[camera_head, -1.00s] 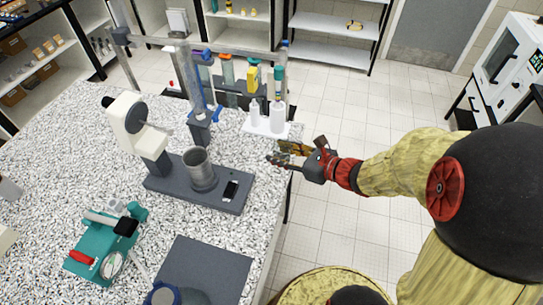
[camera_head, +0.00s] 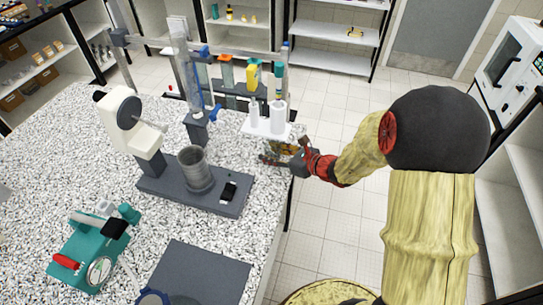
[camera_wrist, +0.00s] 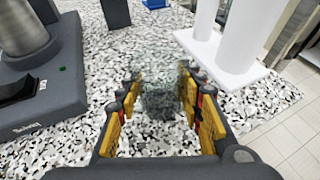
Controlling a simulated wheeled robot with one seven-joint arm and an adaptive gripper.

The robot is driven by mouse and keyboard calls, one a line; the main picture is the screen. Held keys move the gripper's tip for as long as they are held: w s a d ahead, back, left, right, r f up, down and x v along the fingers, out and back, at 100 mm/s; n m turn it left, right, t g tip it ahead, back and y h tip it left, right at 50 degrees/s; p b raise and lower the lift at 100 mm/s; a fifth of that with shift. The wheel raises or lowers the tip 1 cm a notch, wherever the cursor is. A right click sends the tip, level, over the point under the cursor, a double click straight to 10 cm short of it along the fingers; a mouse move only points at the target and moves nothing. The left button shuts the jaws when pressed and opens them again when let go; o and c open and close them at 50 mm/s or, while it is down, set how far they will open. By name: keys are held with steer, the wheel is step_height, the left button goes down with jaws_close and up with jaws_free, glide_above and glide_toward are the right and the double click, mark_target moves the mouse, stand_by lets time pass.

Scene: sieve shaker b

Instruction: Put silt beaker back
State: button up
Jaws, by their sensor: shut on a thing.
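In the wrist view a clear, glassy beaker (camera_wrist: 162,100) with dark grey, speckled contents stands between my gripper's yellow finger pads. Its outline is hard to make out against the speckled counter. My gripper (camera_wrist: 160,78) is shut on it, one finger on each side. In the head view my gripper (camera_head: 277,156) is low over the right edge of the counter, just in front of the white bottle stand. The beaker is too small and blended in to make out clearly there. I cannot tell whether its bottom touches the counter.
A white stand (camera_head: 262,133) with white bottles (camera_head: 277,114) is close behind my gripper. To the left is a dark grey base (camera_head: 150,185) with a metal cylinder (camera_head: 197,168). A teal device (camera_head: 85,250) stands front left.

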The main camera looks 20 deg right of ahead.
steer(key=shift+f, duration=0.15)
steer(key=o, duration=1.2)
steer(key=shift+c, duration=0.2)
steer(key=shift+o, duration=0.4)
